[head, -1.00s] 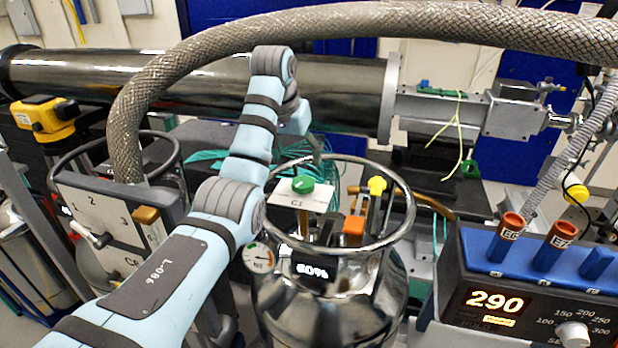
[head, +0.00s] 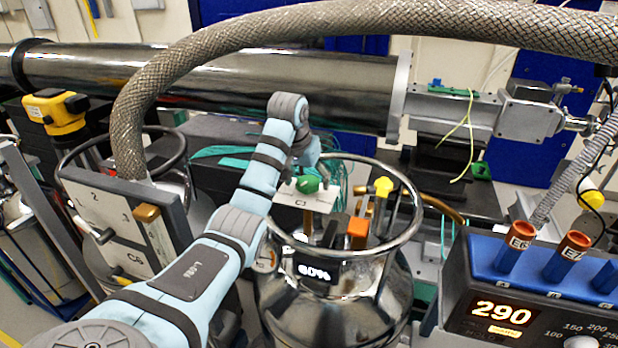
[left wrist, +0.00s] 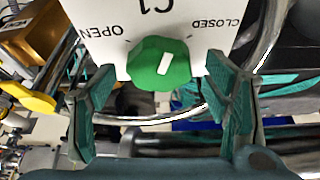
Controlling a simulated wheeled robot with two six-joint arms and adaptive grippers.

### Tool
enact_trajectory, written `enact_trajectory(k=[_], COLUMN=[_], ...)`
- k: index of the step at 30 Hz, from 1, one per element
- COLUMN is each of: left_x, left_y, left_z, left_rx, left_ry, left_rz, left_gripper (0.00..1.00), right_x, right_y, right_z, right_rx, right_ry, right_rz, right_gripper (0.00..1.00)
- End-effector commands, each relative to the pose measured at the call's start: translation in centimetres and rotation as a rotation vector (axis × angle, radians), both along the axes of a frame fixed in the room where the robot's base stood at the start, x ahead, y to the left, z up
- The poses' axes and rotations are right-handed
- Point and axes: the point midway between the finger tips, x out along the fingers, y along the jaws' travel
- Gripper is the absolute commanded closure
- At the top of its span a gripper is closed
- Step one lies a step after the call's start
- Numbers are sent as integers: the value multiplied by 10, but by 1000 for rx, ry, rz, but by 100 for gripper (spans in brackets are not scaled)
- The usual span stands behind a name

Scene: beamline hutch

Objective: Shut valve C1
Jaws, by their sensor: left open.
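Valve C1 is a green knob (head: 308,184) on a white plate (left wrist: 115,40) on top of the shiny metal dewar (head: 330,300). In the left wrist view the knob (left wrist: 160,64) has a white mark tilted to the upper right. The plate reads OPEN on the left, CLOSED on the right, with C1 partly cut off. My left gripper (head: 314,166) is beside the knob in the head view, its fingers small and partly hidden. In the left wrist view its green-padded fingers (left wrist: 160,85) are open on either side of the knob, with gaps. My right gripper is not in view.
A ring handle (head: 410,225) surrounds the dewar top. A yellow knob (head: 383,186) and an orange block (head: 357,232) stand right of C1. A braided hose (head: 260,35) arches overhead. A blue-topped controller (head: 530,290) reading 290 stands at the right.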

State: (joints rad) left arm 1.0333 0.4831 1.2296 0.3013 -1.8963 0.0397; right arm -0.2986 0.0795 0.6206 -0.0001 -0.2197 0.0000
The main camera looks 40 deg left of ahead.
Motion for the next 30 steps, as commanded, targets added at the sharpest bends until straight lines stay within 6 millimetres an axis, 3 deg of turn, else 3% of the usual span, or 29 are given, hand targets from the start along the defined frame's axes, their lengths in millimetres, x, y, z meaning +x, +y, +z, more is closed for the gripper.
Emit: enact_trajectory(k=[1,10,20,30], left_x=[0,1,0,1], left_y=[0,0,0,2], left_z=[0,0,0,1], left_rx=[0,0,1,0], left_ry=[0,0,0,-1], left_rz=[0,-1,-46,-260], left_gripper=[32,78,78,78], right_x=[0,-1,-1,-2], right_y=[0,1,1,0], right_z=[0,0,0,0], right_rx=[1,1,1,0], right_ry=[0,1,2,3], right_rz=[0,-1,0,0], right_gripper=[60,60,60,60])
